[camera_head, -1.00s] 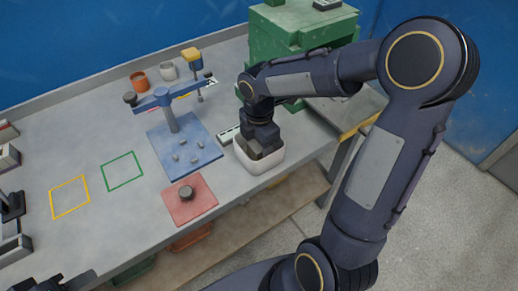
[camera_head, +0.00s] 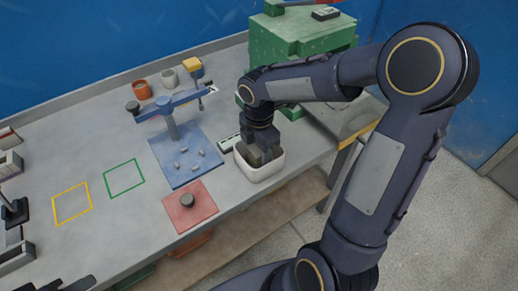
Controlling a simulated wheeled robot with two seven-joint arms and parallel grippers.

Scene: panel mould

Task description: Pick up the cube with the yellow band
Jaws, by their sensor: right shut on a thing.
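My right gripper (camera_head: 262,148) reaches down into a white open bin (camera_head: 262,174) near the table's front edge. It is shut on a small grey-brown block (camera_head: 264,157), seen only in part between the fingers and the bin rim. No yellow band can be made out on it, so I cannot tell if it is the banded cube. A dark piece at the bottom left edge (camera_head: 70,285) looks like part of my left gripper; its jaws cannot be made out.
A blue plate with a post and crossbar (camera_head: 180,148) stands left of the bin. A red pad with a dark knob (camera_head: 202,207) lies in front. Green (camera_head: 124,190) and yellow (camera_head: 64,203) outlines mark empty table. A green cabinet (camera_head: 287,38) and two cups (camera_head: 141,88) are behind.

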